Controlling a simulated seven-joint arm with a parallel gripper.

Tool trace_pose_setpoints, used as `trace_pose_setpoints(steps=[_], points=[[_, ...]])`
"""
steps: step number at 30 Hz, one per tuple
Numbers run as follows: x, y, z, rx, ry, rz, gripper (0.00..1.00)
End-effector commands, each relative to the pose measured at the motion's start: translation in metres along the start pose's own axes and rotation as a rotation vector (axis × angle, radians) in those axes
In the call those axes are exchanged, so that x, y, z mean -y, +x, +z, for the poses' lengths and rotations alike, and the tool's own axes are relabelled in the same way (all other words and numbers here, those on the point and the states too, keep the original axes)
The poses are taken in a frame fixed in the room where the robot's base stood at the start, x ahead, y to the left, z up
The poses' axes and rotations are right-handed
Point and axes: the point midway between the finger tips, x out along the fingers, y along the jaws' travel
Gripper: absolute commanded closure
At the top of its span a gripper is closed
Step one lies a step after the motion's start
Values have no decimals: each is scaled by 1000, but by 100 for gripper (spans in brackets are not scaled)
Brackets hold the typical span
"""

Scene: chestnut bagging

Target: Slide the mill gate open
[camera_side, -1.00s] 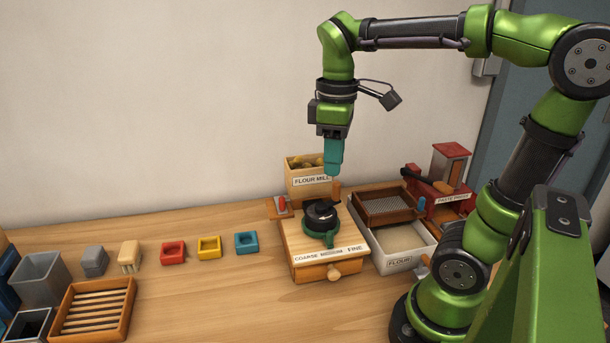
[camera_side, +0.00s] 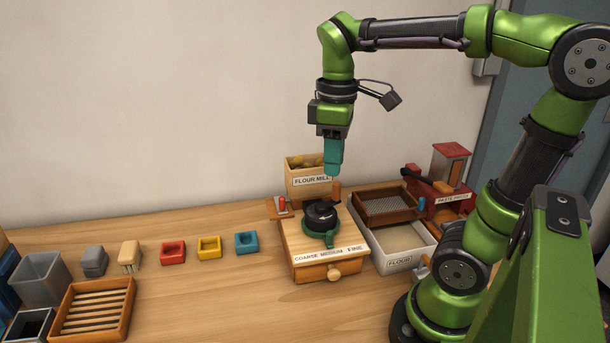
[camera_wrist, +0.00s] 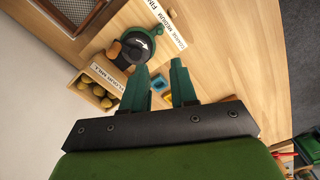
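The wooden flour mill (camera_side: 301,251) stands mid-table with a black crank top (camera_side: 321,215) and a green dial pointer (camera_side: 329,240) facing the "COARSE MEDIUM FINE" label. A flat wooden slide with a red knob (camera_side: 282,204), which looks like the gate, sticks out at the mill's left. I cannot tell how far it is drawn. Chestnuts (camera_wrist: 99,90) lie in the hopper box (camera_side: 297,169) behind. My gripper (camera_side: 332,172) points down above the mill, up and right of the red knob. In the wrist view its teal fingers (camera_wrist: 158,72) are apart with nothing between them.
A flour box (camera_side: 388,265) and a sieve (camera_side: 384,207) stand right of the mill, with a red paste press (camera_side: 452,165) behind. Small red, yellow and blue moulds (camera_side: 209,247) lie to the left. The front of the table (camera_side: 220,305) is clear.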

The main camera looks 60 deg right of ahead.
Motion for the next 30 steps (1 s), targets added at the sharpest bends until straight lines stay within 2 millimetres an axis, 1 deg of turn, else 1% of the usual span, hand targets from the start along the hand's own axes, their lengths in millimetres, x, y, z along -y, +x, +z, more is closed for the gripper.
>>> trace_pose_setpoints(steps=[4, 5, 7, 8, 11, 14, 17, 18, 20, 21, 24, 27, 30], points=[[0, 0, 0, 0, 0, 0, 73], [0, 0, 0, 0, 0, 0, 71], [1, 1, -1, 5, -5, -2, 60], [2, 3, -2, 13, -9, -5, 58], [1, 13, -14, 53, -28, -14, 58], [-8, 17, -44, 109, -72, 3, 58], [-20, 20, -83, 184, -171, 37, 58], [-24, 22, -99, 215, -219, 52, 58], [-30, 24, -122, 260, -292, 73, 58], [-33, 26, -137, 289, -341, 88, 58], [-38, 28, -168, 346, -452, 118, 58], [-42, 23, -186, 375, -533, 136, 58], [-45, 8, -189, 374, -587, 144, 58]])
